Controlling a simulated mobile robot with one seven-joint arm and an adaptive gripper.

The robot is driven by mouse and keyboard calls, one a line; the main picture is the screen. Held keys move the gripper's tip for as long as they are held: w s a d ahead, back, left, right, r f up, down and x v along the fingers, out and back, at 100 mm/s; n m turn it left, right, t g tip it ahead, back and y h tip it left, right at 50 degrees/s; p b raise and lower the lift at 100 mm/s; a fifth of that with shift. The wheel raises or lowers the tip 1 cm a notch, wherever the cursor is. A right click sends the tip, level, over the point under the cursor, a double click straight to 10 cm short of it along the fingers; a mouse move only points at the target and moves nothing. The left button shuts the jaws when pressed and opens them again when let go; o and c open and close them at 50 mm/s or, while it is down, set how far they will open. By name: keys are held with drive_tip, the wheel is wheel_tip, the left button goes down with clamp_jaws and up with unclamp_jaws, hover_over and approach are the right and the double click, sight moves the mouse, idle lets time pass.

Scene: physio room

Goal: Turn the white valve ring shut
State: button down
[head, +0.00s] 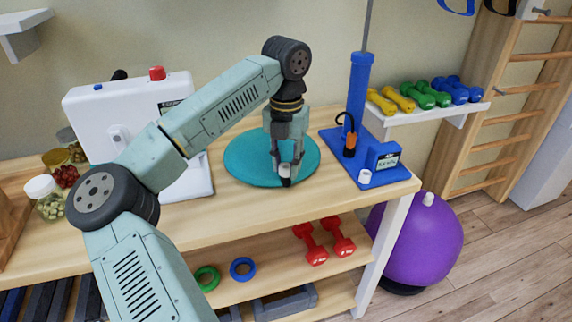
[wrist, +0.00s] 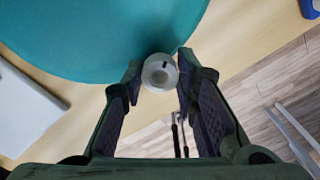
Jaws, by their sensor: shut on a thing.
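The white valve ring (wrist: 160,76) is at the edge of the round teal cushion (wrist: 90,40), between my fingertips in the wrist view. A small dark mark shows on its top. In the head view the ring (head: 285,170) is mostly hidden by my fingers, at the front rim of the teal cushion (head: 243,166). My gripper (head: 286,179) points down and is shut on the ring; it also shows in the wrist view (wrist: 159,70), with one finger on each side of the ring.
The wooden bench (head: 225,215) holds a white device (head: 88,112) at left and a blue pump (head: 357,95) at right. Jars (head: 50,205) stand far left. Red dumbbells (head: 312,245) lie on the shelf below. A purple ball (head: 425,245) stands right of the bench.

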drive_tip(key=shift+m, duration=0.8)
drive_tip(key=c, duration=1.3)
unclamp_jaws()
wheel_tip(320, 180, up, 12)
drive_tip(key=shift+r, duration=0.1)
